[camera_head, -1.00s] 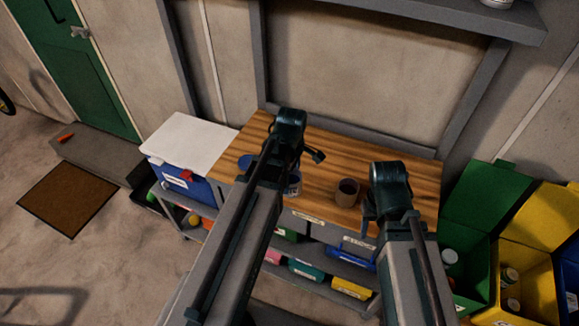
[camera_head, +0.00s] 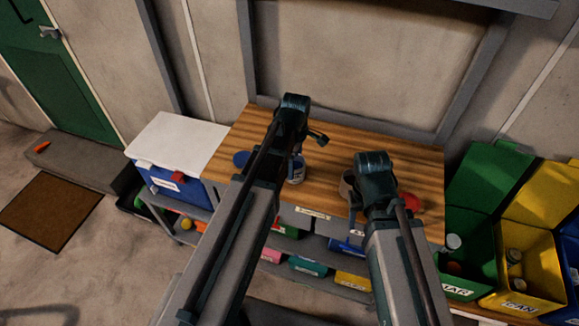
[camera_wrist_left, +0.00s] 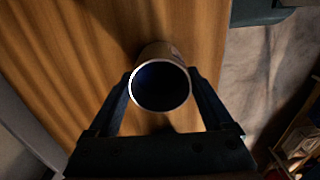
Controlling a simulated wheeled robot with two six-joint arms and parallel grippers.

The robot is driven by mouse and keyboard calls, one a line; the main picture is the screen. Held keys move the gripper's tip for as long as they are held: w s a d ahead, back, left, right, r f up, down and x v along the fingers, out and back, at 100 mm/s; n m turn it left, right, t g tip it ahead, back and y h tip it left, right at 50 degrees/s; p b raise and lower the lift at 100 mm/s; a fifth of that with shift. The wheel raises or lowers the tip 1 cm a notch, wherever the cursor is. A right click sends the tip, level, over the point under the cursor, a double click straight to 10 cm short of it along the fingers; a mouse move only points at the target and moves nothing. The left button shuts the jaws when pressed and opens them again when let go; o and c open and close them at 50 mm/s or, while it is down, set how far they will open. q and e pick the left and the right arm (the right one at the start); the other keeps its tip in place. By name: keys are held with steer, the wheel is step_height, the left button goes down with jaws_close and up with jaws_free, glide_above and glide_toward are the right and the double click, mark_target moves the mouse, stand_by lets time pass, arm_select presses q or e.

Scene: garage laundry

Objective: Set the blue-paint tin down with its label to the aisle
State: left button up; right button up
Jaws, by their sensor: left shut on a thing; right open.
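The blue-paint tin (camera_head: 297,172) is at the front part of the wooden bench, partly hidden by my left arm. In the left wrist view the open tin (camera_wrist_left: 160,86) shows a pale rim and dark blue inside, with a bit of label marking on its upper right side. My left gripper (camera_head: 291,166) is shut on the tin, one finger on each side. I cannot tell if the tin touches the bench. My right gripper (camera_head: 356,212) is open by the bench's front edge; its fingers are partly hidden.
A blue disc (camera_head: 241,158) lies left of the tin on the wooden bench (camera_head: 335,145). A brown cup (camera_head: 347,186) stands behind my right wrist, with a red thing (camera_head: 411,202) to its right. A white-lidded blue cooler (camera_head: 170,183) is left; green (camera_head: 466,270) and yellow (camera_head: 530,280) bins are right.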

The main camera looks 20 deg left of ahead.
arm_select(q)
steer(key=shift+f, duration=0.1)
steer(key=shift+d, duration=0.15)
steer(key=o, duration=1.5)
steer(key=shift+c, duration=0.2)
step_height(320, 180, up, 12)
steer(key=p, duration=1.2)
steer(key=shift+s, duration=0.1)
